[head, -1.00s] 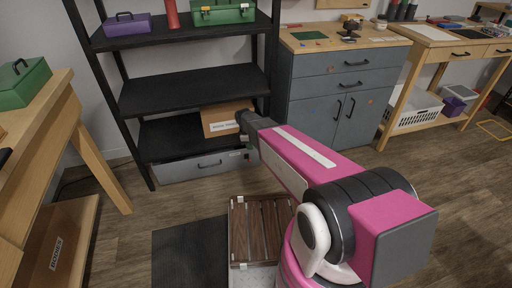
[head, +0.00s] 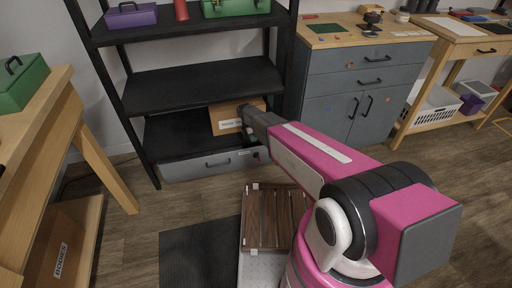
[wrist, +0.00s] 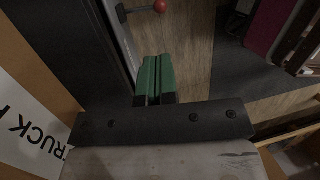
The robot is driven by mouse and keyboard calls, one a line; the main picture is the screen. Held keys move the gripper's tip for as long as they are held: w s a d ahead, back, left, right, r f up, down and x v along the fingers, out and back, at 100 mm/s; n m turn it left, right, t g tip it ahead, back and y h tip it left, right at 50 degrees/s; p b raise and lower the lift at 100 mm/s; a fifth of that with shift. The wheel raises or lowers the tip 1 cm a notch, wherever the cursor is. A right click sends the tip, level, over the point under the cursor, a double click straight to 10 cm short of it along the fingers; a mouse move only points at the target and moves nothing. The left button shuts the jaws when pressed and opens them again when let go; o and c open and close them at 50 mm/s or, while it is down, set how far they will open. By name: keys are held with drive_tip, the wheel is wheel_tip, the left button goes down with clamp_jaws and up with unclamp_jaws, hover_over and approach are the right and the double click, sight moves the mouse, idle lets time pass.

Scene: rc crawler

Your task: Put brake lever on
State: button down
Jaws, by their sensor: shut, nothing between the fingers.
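A short black lever with a red ball knob (wrist: 160,6) shows at the top edge of the wrist view. It sticks out from beside a dark upright edge and is partly cut off by the frame. My gripper (wrist: 155,80) has green fingers pressed together with nothing between them. It is apart from the knob, which lies beyond the fingertips in the picture. In the head view my arm reaches to the lower shelf of the black rack (head: 200,85); the lever cannot be made out there.
A cardboard box (head: 225,119) sits on the low shelf, close by my wrist. A grey drawer (head: 205,166) is below it. A wooden slatted crate (head: 270,220) and dark mat (head: 195,255) lie on the floor. A grey cabinet (head: 350,105) stands right of the rack.

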sight(259, 159)
drive_tip(key=x, duration=1.3)
drive_tip(key=shift+d, duration=0.1)
drive_tip(key=shift+s, duration=0.15)
drive_tip(key=shift+s+d+f+t, duration=0.15)
drive_tip(key=shift+s+f+t, duration=0.2)
drive_tip(key=shift+t, duration=0.25)
drive_tip(key=shift+s+d+f+t+y, duration=0.1)
drive_tip(key=shift+s+f+t+y, duration=0.3)
drive_tip(key=shift+t, duration=0.3)
drive_tip(key=f+t, duration=0.2)
drive_tip(key=shift+s+d+m+t+y, duration=0.1)
drive_tip(key=shift+s+m+t+y, duration=0.2)
drive_tip(key=shift+s+t, duration=0.1)
drive_tip(key=shift+r, duration=0.1)
